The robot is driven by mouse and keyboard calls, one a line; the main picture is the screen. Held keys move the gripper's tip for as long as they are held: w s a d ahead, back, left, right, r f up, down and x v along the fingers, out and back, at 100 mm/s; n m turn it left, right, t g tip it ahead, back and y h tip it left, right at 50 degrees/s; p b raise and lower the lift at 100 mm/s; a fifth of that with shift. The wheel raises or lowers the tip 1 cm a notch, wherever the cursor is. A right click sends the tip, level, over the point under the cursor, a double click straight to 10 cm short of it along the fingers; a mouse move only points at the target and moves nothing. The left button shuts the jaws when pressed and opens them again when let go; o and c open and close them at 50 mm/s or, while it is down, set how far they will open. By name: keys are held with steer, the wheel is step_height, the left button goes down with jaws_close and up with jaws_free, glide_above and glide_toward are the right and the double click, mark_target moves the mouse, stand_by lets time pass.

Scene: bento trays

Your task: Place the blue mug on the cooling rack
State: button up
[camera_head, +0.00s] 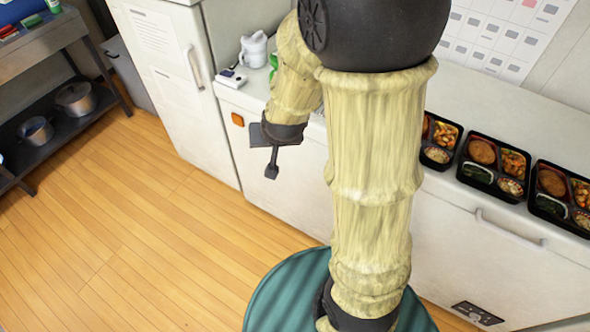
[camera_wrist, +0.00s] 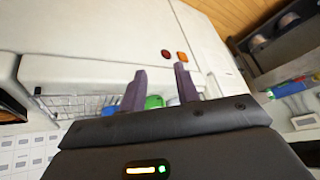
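My gripper (camera_head: 265,153) hangs in front of the counter in the head view, off to its floor side. In the wrist view its two fingers (camera_wrist: 160,69) stand apart with nothing between them. A wire rack (camera_wrist: 75,104) shows left of the fingers in the wrist view; it looks like the cooling rack. The mug and rack are not clear in the head view, where my arm covers part of the counter.
Green items (camera_head: 273,62), a white jug (camera_head: 254,48) and a small white device (camera_head: 232,78) stand on the counter. Several filled bento trays (camera_head: 492,186) line its right part. A dark shelf (camera_head: 62,118) with pots is far left. The wooden floor (camera_head: 140,220) is open.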

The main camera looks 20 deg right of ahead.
steer(key=s+d+r+n+g, duration=0.1)
steer(key=s+n+g, duration=0.1)
steer(key=s, duration=0.9)
steer(key=shift+s+d+g, duration=0.15)
steer(key=shift+d+g, duration=0.25)
steer(key=shift+g, duration=0.5)
steer(key=shift+r, duration=0.15)
steer(key=p+v, duration=0.3)
steer(key=p, duration=0.1)
steer(key=w+p+v, duration=0.1)
steer(key=p+v, duration=0.1)
steer(key=shift+r, duration=0.4)
